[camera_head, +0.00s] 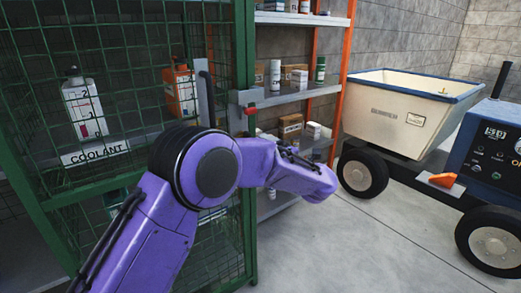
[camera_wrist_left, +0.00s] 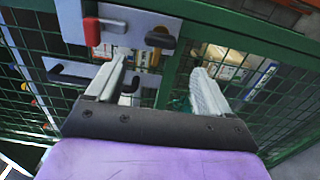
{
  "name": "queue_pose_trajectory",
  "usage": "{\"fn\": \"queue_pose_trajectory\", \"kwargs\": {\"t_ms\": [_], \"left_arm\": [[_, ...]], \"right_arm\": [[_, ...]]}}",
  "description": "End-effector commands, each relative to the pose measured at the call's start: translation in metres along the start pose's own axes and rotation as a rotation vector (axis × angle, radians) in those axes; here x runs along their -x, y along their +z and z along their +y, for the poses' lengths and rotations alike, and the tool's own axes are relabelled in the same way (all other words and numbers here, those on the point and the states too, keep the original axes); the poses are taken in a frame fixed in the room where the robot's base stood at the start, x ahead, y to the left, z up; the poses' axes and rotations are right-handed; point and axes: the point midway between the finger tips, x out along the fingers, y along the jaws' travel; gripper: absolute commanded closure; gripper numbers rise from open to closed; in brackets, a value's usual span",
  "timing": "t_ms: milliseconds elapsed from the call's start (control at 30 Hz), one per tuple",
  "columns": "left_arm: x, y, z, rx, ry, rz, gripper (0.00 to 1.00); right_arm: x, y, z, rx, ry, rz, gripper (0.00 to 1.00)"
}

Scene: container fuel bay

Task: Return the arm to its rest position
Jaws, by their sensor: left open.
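My left arm is purple and reaches across the front of the green mesh cage (camera_head: 120,30) in the head view; its gripper is hidden there behind the arm. In the left wrist view my left gripper (camera_wrist_left: 157,88) is open, its two pale fingers apart with nothing seen held between them. Beyond the fingers is a grey latch plate (camera_wrist_left: 130,17) with a red knob (camera_wrist_left: 92,31) and a black knob (camera_wrist_left: 160,37). Whether the fingers touch the cage cannot be told. My right gripper is in neither view.
The cage holds a white bottle (camera_head: 82,104) over a COOLANT label (camera_head: 95,153) and an orange can (camera_head: 179,91). An orange-post shelf (camera_head: 335,75) stands behind. A cream cart (camera_head: 397,112) and blue wheeled machine (camera_head: 488,150) stand right. Floor (camera_head: 370,245) at front right is clear.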

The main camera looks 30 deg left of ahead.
Motion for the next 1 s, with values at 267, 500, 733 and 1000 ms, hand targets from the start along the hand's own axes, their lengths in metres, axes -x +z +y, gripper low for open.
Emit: {"fn": "queue_pose_trajectory", "kwargs": {"t_ms": [267, 500, 733, 1000], "left_arm": [[0.000, 0.000, 0.000, 0.000, 0.000, 0.000, 0.19], [0.002, 0.012, -0.003, -0.071, 0.024, -0.084, 0.19], [0.038, -0.010, -0.145, -0.757, 0.071, -0.560, 0.19], [0.117, -0.175, -0.305, -1.392, -0.164, -1.033, 0.19]], "right_arm": [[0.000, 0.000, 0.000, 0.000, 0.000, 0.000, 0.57], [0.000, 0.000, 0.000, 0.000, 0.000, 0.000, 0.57], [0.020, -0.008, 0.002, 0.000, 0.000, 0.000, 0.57], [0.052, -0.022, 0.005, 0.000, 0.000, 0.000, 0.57]]}}
